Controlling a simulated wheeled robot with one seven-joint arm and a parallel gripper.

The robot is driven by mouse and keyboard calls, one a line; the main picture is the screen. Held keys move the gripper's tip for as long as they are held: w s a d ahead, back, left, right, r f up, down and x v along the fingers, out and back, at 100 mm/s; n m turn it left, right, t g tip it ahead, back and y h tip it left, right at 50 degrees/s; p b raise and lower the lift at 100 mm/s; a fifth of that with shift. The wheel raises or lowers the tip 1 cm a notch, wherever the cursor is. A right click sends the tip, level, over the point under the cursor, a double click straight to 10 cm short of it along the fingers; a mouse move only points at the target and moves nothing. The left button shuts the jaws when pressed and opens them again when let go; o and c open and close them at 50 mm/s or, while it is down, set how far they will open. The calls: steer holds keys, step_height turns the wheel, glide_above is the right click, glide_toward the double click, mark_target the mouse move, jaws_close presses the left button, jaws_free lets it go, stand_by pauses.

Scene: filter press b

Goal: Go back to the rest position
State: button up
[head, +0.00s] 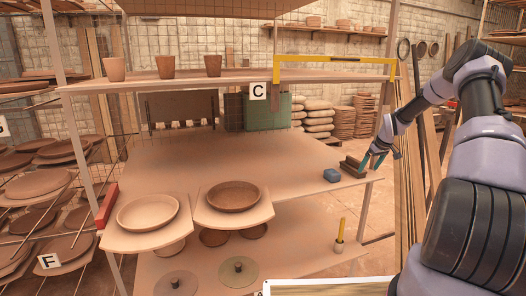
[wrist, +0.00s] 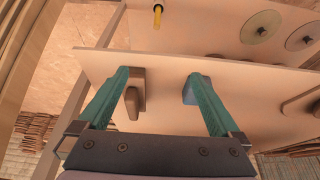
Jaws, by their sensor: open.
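My gripper (head: 376,160) is at the right end of the middle shelf (head: 270,160), beside a brown block-like piece (head: 352,168). Its two teal fingers are apart with nothing between them, as the wrist view (wrist: 160,78) also shows. In the wrist view the brown piece (wrist: 132,98) lies by the left finger, and a small blue block (wrist: 188,90) is partly hidden behind the right finger. I cannot tell whether either finger touches them. The blue block (head: 331,175) lies on the shelf to the left of the brown piece in the head view.
Two dishes, one pale (head: 147,212) and one brown (head: 233,196), sit on boards at the shelf's front. A yellow-handled tool (head: 340,232) stands on the lower shelf. A yellow frame (head: 333,60) and upright posts (head: 380,120) border the upper right. The shelf's middle is clear.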

steer(key=s+a+r+m+h, duration=0.1)
steer(key=s+a+r, duration=0.35)
steer(key=r, duration=0.45)
steer(key=s+a+r+m, duration=0.1)
steer(key=s+a+r, duration=0.4)
steer(key=r, duration=0.4)
steer(key=s+a+r+h, duration=0.1)
steer(key=s+a+r, duration=0.4)
steer(key=r, duration=0.5)
steer(key=s+a+r+m+t, duration=0.1)
steer(key=s+a+r+m, duration=0.1)
steer(key=s, duration=0.8)
steer(key=s+a+r+m+t+y, duration=0.1)
steer(key=s+a+r+m, duration=0.1)
steer(key=s, duration=0.9)
steer(key=s+a+r+m+t+y, duration=0.1)
steer(key=s+a+r+m, duration=0.1)
steer(key=s, duration=0.9)
step_height(320, 180, up, 2)
steer(key=shift+s+a+r, duration=0.15)
steer(key=shift+a, duration=0.7)
